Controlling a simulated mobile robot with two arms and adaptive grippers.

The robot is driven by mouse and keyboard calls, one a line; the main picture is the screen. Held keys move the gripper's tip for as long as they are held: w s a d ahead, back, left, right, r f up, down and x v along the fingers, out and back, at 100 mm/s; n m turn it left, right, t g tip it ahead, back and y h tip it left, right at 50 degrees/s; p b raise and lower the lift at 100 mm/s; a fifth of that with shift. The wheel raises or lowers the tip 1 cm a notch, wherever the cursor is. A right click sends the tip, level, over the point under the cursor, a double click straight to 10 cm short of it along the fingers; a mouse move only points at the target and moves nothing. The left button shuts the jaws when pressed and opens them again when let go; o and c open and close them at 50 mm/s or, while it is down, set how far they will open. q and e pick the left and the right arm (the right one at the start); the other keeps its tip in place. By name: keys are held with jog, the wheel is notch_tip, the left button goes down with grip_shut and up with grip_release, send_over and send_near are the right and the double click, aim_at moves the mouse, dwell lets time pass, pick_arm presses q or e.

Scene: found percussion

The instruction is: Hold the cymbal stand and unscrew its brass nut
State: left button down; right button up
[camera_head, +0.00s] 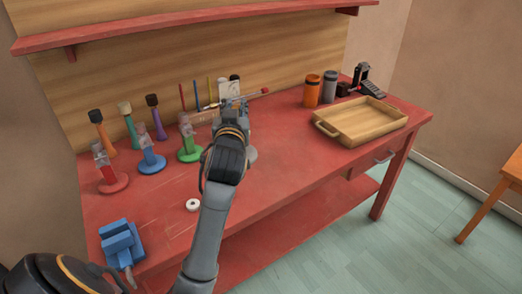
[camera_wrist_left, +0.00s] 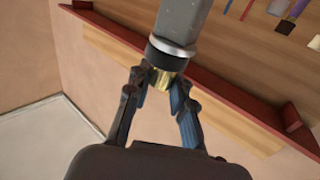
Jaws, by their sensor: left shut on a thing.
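The cymbal stand shows in the left wrist view as a thick grey post (camera_wrist_left: 180,22) with a silver collar at its end. The brass nut (camera_wrist_left: 163,78) sits just past that collar. My left gripper (camera_wrist_left: 157,88) is shut on the brass nut, one finger on each side. In the head view my left gripper (camera_head: 234,108) is over the back middle of the red table, and my arm hides most of the stand. A grey disc edge (camera_head: 252,155) beside my wrist may be its base. My right gripper is in neither view.
On the red table (camera_head: 285,195), red (camera_head: 113,183), blue (camera_head: 152,163) and green (camera_head: 190,153) stands are left of my arm. A blue vise (camera_head: 121,245) and white ring (camera_head: 193,205) are nearer. A wooden tray (camera_head: 365,133) and orange canister (camera_head: 312,91) are right. The front middle is clear.

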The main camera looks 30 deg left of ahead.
pick_arm(q)
jog(key=w+a+f, duration=0.1)
jog(key=w+f, duration=1.1)
jog(key=w, duration=0.1)
jog(key=shift+f, duration=0.3)
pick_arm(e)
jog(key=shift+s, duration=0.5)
pick_arm(q)
jog(key=shift+w, duration=0.1)
jog(key=c, duration=1.2)
grip_release()
jog(key=shift+f, duration=0.1)
jog(key=shift+o, duration=0.2)
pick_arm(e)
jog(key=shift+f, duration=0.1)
pick_arm(q)
jog(key=b+v, duration=0.1)
jog(key=v, duration=1.1)
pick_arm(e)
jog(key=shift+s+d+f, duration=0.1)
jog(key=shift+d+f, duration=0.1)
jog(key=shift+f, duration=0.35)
